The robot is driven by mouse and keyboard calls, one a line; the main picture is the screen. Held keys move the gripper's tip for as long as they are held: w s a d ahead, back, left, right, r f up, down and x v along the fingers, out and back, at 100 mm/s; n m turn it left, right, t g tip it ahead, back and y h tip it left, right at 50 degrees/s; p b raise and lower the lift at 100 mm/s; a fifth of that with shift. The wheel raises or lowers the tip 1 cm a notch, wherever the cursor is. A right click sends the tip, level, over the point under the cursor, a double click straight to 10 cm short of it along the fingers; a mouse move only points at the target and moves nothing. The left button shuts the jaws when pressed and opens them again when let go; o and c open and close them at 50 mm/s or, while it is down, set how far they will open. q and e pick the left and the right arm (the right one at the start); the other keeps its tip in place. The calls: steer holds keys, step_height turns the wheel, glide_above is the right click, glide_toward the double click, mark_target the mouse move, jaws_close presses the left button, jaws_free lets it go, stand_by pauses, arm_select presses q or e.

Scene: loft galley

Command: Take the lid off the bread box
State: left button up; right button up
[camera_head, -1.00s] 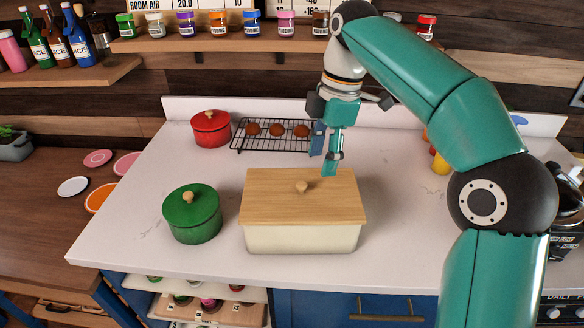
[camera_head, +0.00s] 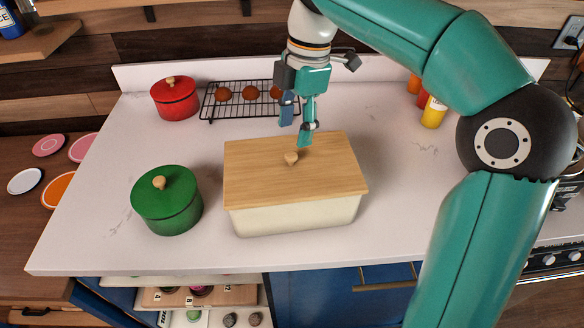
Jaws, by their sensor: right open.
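The cream bread box (camera_head: 297,216) stands on the white counter, in the middle of the head view. My left gripper is not in view.
A green lidded pot (camera_head: 167,202) stands close to the left of the box. A red pot (camera_head: 175,98) and a black cooling rack (camera_head: 209,111) with brown buns are behind. Bottles (camera_head: 433,112) stand at the back right. The counter right of the box is clear.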

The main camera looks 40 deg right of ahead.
mark_target(292, 155)
steer(key=shift+a+f, duration=0.2)
steer(key=shift+f, duration=1.4)
steer(key=shift+a+f, duration=0.2)
steer(key=shift+f, duration=1.35)
jaws_close()
